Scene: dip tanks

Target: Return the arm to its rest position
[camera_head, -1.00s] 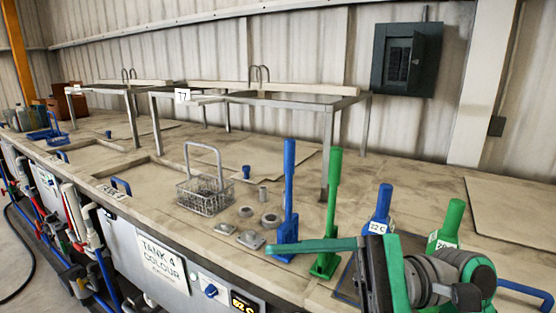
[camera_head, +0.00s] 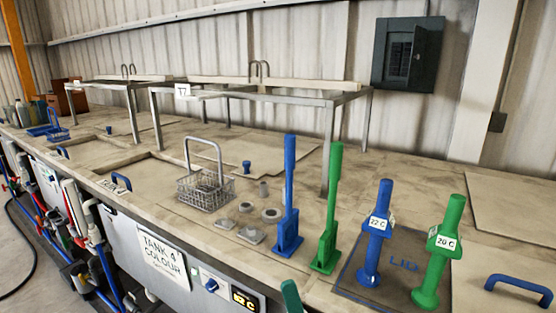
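Only a small green piece of my gripper (camera_head: 291,297) shows, at the bottom edge right of the tank 4 display. The rest of the gripper and my arm are out of the picture, so its opening is hidden. Nothing shows held at the visible tip. The blue tool marked 22 C (camera_head: 374,235) and the green tool marked 20 C (camera_head: 440,252) stand upright on the dark lid (camera_head: 385,282) at the right. They are apart from the gripper.
A blue paddle (camera_head: 288,205) and a green paddle (camera_head: 329,215) stand upright on the bench, just beyond the gripper tip. A wire basket (camera_head: 205,192) and small metal parts (camera_head: 271,215) lie to their left. A blue handle (camera_head: 519,286) is at the far right.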

